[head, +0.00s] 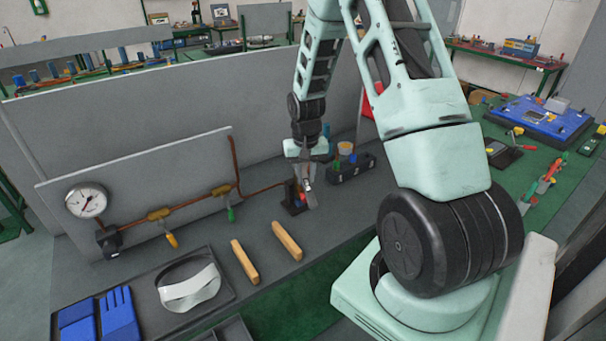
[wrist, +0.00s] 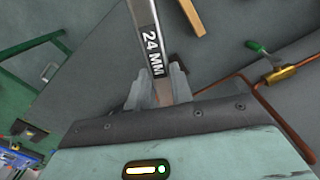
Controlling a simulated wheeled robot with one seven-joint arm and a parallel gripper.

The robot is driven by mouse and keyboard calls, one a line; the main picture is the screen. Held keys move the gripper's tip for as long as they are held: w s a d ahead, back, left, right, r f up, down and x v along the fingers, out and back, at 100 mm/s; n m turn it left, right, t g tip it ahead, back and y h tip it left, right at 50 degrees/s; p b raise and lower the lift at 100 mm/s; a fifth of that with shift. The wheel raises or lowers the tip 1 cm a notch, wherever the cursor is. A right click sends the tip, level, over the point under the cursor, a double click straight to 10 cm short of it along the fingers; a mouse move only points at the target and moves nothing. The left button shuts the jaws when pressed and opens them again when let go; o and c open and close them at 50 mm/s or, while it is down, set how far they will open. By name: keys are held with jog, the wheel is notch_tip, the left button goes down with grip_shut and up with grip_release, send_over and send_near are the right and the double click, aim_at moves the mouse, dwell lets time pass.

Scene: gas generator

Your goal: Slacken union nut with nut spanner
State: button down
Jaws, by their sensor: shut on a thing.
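My gripper (head: 306,164) points down over the bench, near the right end of the copper pipe. In the wrist view its fingers (wrist: 160,88) are shut on a grey metal nut spanner (wrist: 146,30) marked "24 MM". The spanner runs up out of the top of that picture. In the head view the spanner (head: 310,196) hangs below my gripper beside a small dark block (head: 293,201) with a reddish fitting where the pipe ends. I cannot make out the union nut, or whether the spanner's jaw sits on it.
A panel carries a pressure gauge (head: 87,201), copper pipe and valves with yellow (head: 171,239) and green (head: 230,214) handles. A dark holder (head: 352,168) with bottles stands right of my gripper. Two wooden bars (head: 287,241), goggles (head: 188,287) and blue gloves (head: 119,315) lie in front.

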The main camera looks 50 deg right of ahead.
jog(key=shift+s+d+n+p, duration=0.35)
jog(key=shift+s+d+n, duration=0.1)
jog(key=shift+d+n, duration=0.45)
jog(key=shift+s+d+n+p, duration=0.4)
jog(key=shift+d+n, duration=0.3)
jog(key=shift+n, duration=0.4)
jog(key=shift+s+d, duration=0.1)
jog(key=shift+d+n, duration=0.3)
jog(key=shift+n, duration=0.2)
jog(key=shift+s, duration=0.2)
jog(key=shift+m, duration=0.4)
jog(key=shift+s+a, duration=0.2)
jog(key=shift+s, duration=0.65)
jog(key=shift+s+a, duration=0.2)
jog(key=shift+s, duration=0.6)
jog(key=shift+s+a, duration=0.2)
jog(key=shift+s, duration=0.65)
